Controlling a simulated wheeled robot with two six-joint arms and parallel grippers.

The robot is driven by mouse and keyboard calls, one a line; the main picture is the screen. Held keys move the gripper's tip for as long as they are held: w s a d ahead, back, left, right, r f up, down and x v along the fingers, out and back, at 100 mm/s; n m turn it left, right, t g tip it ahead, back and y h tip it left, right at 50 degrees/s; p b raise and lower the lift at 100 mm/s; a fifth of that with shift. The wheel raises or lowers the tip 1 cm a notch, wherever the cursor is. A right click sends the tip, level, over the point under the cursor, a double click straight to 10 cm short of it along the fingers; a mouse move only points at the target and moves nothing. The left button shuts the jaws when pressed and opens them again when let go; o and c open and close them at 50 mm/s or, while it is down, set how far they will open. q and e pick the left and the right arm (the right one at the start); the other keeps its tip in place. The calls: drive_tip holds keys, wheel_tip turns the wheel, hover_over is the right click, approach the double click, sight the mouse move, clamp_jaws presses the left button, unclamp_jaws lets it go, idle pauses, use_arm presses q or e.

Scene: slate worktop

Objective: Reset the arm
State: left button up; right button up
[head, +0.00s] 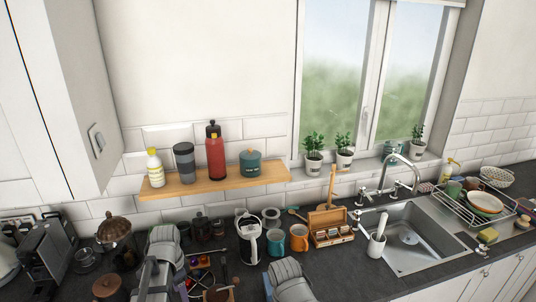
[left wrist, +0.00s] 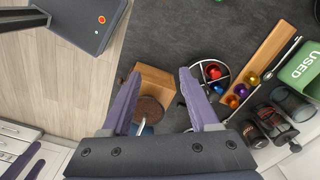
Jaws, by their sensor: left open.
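My left gripper (left wrist: 160,74) is open in the left wrist view, its two purple fingers spread apart. A wooden block (left wrist: 153,78) with a round brown top lies below and between the fingers; I see no contact with it. In the head view, my grey left arm comes up at the bottom left and my right arm at the bottom centre; neither gripper's fingertips show clearly there. Purple finger-like parts at the lower left of the left wrist view look like my other gripper (left wrist: 20,158), cut off by the edge.
The worktop holds a kettle (head: 248,238), an orange mug (head: 299,238), a teal mug (head: 276,242), a wooden box (head: 330,227) and a dark coffee pot (head: 115,236). Coloured capsules (left wrist: 212,72) lie near the left gripper.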

use_arm(q)
drive_tip(key=s+d+f+n+b, duration=0.2)
drive_tip(key=s+d+f+b, duration=0.1)
drive_tip(key=d, duration=0.3)
drive_tip(key=s+d+f+n+b, duration=0.2)
drive_tip(key=s+d+f+b, duration=0.1)
drive_tip(key=d, duration=0.4)
drive_tip(key=s+d+f+n+y+b, duration=0.1)
drive_tip(key=s+d+f+b, duration=0.2)
drive_tip(key=s+d, duration=0.2)
drive_tip(key=shift+s+d+f+n+b, duration=0.25)
drive_tip(key=shift+s+d+n+b, duration=0.15)
drive_tip(key=shift+d, duration=0.75)
use_arm(e)
wheel_tip(320, 180, down, 10)
drive_tip(key=shift+s+r, duration=0.2)
drive_tip(key=shift+s, duration=0.2)
use_arm(q)
drive_tip(key=shift+w, duration=0.1)
